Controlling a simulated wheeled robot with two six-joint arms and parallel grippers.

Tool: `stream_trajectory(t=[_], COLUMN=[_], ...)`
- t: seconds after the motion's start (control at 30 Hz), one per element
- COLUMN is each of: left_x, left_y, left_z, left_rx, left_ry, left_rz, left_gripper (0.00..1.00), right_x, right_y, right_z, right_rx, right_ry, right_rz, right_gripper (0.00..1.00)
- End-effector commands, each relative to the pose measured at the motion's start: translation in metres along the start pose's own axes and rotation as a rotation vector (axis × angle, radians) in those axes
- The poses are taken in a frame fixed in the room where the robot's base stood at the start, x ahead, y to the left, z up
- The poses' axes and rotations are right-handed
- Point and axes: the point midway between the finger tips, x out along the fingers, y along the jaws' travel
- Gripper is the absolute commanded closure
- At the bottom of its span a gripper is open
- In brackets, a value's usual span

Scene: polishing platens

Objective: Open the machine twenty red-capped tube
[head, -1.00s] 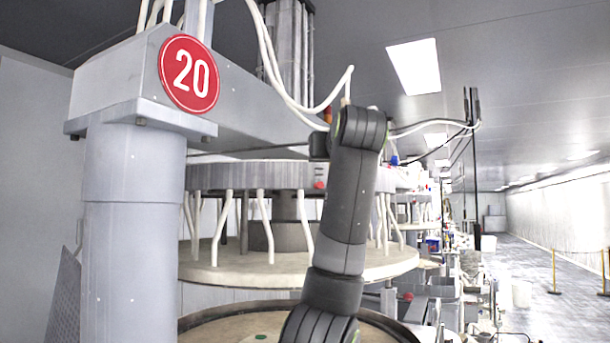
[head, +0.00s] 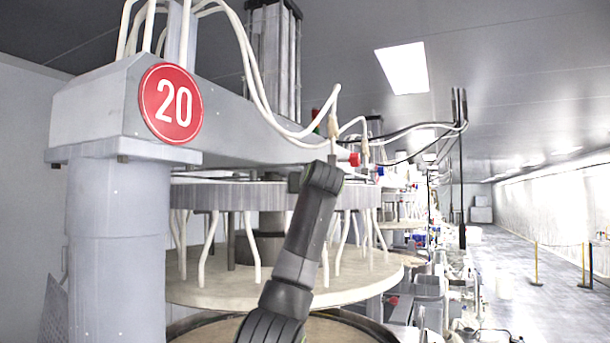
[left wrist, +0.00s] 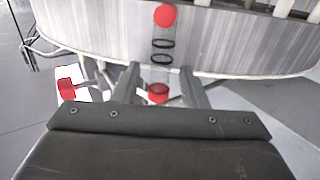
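The machine marked with a red number 20 sign (head: 171,104) fills the left of the head view. A red cap (head: 354,159) shows there just right of the top of my arm. In the left wrist view, a clear tube with black rings (left wrist: 163,46) stands against the grey drum and has a round red cap (left wrist: 165,15). My left gripper (left wrist: 160,70) has its fingers apart, below this cap. A second red part (left wrist: 158,93) shows between the fingers; I cannot tell whether they touch it. My right gripper is in neither view.
Another red part (left wrist: 67,88) is left of the gripper in the wrist view. White hoses (head: 262,80) hang from the machine's beam. The grey column (head: 115,245) stands at the left.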

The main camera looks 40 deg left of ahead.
Motion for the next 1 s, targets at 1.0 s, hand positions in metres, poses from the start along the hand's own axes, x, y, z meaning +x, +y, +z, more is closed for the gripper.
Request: stream_trajectory(t=[1.0], left_x=[0.024], left_y=[0.000], left_z=[0.000], left_rx=[0.000], left_ry=[0.000], left_rz=[0.000], left_gripper=[1.00], right_x=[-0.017], right_y=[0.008], right_z=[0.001], right_rx=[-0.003], right_ry=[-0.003], right_rz=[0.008], right_gripper=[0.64])
